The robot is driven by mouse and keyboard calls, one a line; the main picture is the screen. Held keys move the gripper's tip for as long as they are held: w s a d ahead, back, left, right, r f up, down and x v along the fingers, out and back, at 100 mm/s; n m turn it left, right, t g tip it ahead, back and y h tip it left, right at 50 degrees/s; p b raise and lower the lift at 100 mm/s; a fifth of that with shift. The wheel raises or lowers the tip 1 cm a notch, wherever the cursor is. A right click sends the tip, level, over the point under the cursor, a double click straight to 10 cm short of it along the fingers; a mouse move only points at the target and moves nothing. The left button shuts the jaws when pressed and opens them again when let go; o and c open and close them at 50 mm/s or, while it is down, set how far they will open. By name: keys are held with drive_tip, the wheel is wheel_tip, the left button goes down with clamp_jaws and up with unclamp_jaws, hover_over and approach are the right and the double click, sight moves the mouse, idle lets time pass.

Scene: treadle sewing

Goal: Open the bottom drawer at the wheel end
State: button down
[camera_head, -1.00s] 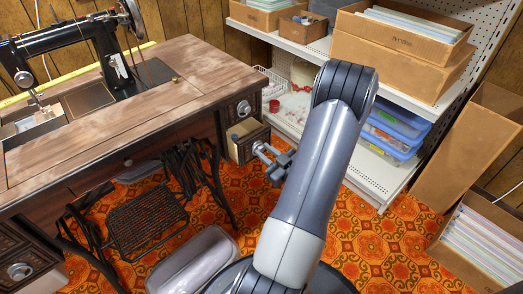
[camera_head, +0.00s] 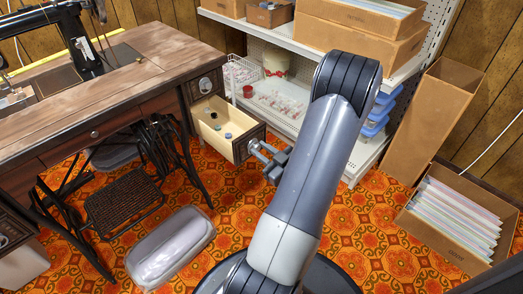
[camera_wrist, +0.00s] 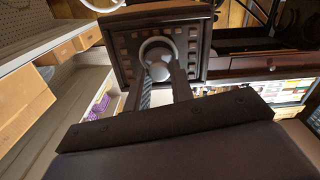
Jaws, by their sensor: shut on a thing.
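The bottom drawer (camera_head: 222,131) at the right end of the sewing table (camera_head: 150,60) stands well out of its housing. Its pale inside shows, with a few small round items in it. My gripper (camera_head: 268,158) is at the drawer's dark front, shut on its round metal pull. In the wrist view the carved drawer front (camera_wrist: 125,50) faces me, and the ring-shaped pull (camera_wrist: 158,68) sits between the fingers of my gripper (camera_wrist: 162,85). The closed drawer (camera_head: 208,85) above has a similar round pull.
A white shelf unit (camera_head: 355,165) with boxes stands behind the drawer and to its right. A tall cardboard box (camera_head: 430,120) and an open box of files (camera_head: 455,215) are at the right. A grey cushion-like object (camera_head: 170,248) lies on the patterned floor near the treadle (camera_head: 122,198).

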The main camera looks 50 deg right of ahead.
drive_tip(key=c, duration=1.2)
unclamp_jaws()
drive_tip(key=shift+c, duration=0.2)
drive_tip(key=shift+s, duration=0.15)
drive_tip(key=s+a+p, duration=0.1)
drive_tip(key=s+p, duration=0.1)
drive_tip(key=s, duration=0.8)
drive_tip(key=shift+s, duration=0.2)
drive_tip(key=shift+a, duration=0.1)
drive_tip(key=shift+w+d+b, duration=0.2)
drive_tip(key=shift+w+b, duration=0.15)
drive_tip(key=shift+w, duration=1.45)
drive_tip(key=shift+w+d+b, duration=0.2)
drive_tip(key=shift+w+b, duration=0.1)
drive_tip(key=shift+w, duration=1.5)
drive_tip(key=shift+w+d+b, duration=0.2)
drive_tip(key=shift+w+b, duration=0.15)
drive_tip(key=shift+w, duration=1.45)
